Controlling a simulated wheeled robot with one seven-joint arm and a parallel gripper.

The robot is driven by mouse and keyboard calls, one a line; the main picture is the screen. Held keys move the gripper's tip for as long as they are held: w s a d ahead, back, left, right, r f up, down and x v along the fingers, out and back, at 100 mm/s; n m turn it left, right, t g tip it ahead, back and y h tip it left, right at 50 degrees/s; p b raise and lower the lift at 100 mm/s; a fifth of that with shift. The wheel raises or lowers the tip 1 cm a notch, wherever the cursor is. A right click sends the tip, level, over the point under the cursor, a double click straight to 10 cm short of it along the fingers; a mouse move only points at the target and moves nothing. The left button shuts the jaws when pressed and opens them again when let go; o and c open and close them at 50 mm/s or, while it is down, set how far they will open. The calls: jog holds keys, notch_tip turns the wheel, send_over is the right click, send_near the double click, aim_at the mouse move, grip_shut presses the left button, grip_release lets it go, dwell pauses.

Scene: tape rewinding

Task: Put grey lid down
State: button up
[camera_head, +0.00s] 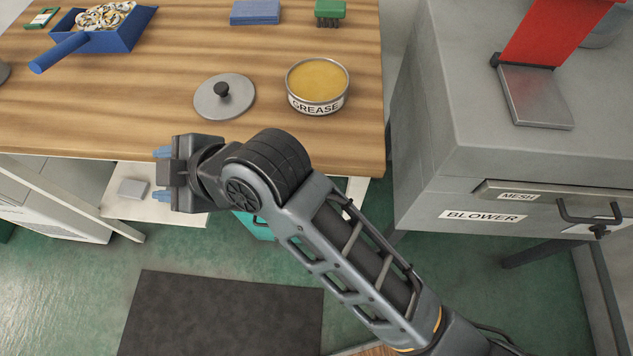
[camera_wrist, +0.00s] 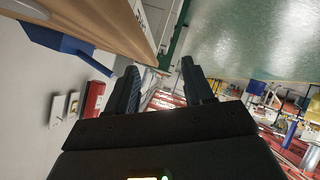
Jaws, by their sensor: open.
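The grey lid (camera_head: 224,97) is a flat round disc with a black knob, lying on the wooden table (camera_head: 130,120) in the head view. The grease tin (camera_head: 317,87), filled with yellow grease, stands uncovered on the table just right of the lid. My gripper (camera_head: 162,168) is open and empty at the table's front edge, in front of and to the left of the lid, apart from it. In the wrist view the two fingers of my gripper (camera_wrist: 160,85) are spread with nothing between them. The lid does not clearly show there.
A blue scoop (camera_head: 125,35) with small parts stands at the back left. A blue box (camera_head: 255,12) and a green brush (camera_head: 330,12) lie at the back. The grey blower (camera_head: 500,160) stands to the right. A dark mat (camera_head: 220,315) lies on the floor.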

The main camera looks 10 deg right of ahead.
jog(key=s+d+f+m+t+h, duration=0.3)
jog(key=s+d+m, duration=0.45)
jog(key=d, duration=0.35)
jog(key=s+d+f+m+t+h, duration=0.2)
jog(key=s+d+m+t+h, duration=0.15)
jog(key=s+d+m, duration=0.55)
jog(key=s+d+r+t+h, duration=0.1)
jog(key=s+d+r, duration=0.3)
jog(key=s+d, duration=0.3)
jog(key=s+d+r+m+t+h, duration=0.1)
jog(key=s+d+r+h, duration=0.1)
jog(key=s+d+r, duration=0.2)
jog(key=s+d, duration=0.3)
jog(key=shift+d, duration=0.35)
jog(key=shift+d, duration=0.45)
